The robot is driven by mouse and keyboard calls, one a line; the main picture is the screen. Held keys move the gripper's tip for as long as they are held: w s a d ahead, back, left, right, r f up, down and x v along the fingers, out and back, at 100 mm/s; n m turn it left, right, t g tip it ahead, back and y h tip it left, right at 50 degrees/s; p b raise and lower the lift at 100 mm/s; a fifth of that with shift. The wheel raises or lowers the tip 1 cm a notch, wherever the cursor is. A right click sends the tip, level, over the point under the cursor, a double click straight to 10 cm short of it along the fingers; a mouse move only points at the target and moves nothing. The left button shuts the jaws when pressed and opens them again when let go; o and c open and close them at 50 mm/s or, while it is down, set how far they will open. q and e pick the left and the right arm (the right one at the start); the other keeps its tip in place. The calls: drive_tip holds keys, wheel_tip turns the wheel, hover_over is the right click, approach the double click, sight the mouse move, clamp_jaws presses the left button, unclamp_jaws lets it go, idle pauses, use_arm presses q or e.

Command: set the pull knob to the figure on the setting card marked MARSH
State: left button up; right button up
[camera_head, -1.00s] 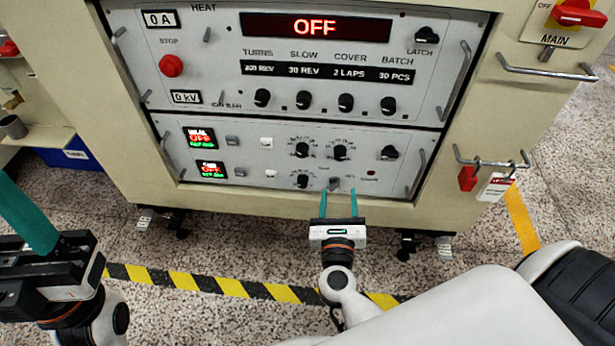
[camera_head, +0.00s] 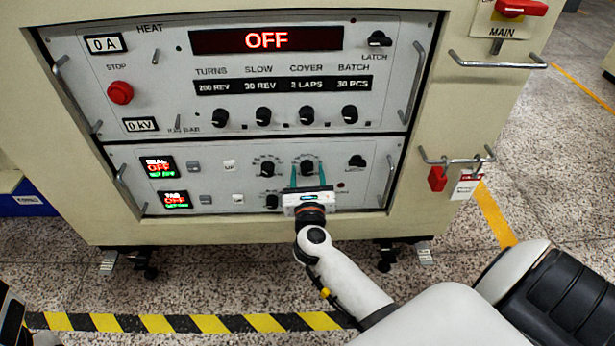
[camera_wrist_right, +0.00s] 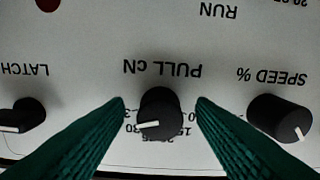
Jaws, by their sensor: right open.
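The pull knob (camera_wrist_right: 160,113) is a black round knob under the upside-down label PULL CN in the right wrist view. Its white pointer line points left in that picture, near a printed 30. It also shows in the head view (camera_head: 307,167) on the lower panel. My right gripper (camera_wrist_right: 161,101) is open, with one teal finger on each side of the knob; I cannot tell whether either touches it. In the head view the right gripper (camera_head: 308,176) reaches up to the panel. I see no card readable as MARSH. My left gripper's fingers are out of the picture.
In the right wrist view, the LATCH knob (camera_wrist_right: 23,115) and SPEED % knob (camera_wrist_right: 279,117) flank the pull knob. The upper panel has an OFF display (camera_head: 266,39), a red STOP button (camera_head: 120,92) and several knobs. A red tag (camera_head: 437,178) and white tag (camera_head: 466,187) hang at right.

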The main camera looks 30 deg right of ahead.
drive_tip(key=c, duration=1)
drive_tip(key=shift+o, duration=0.2)
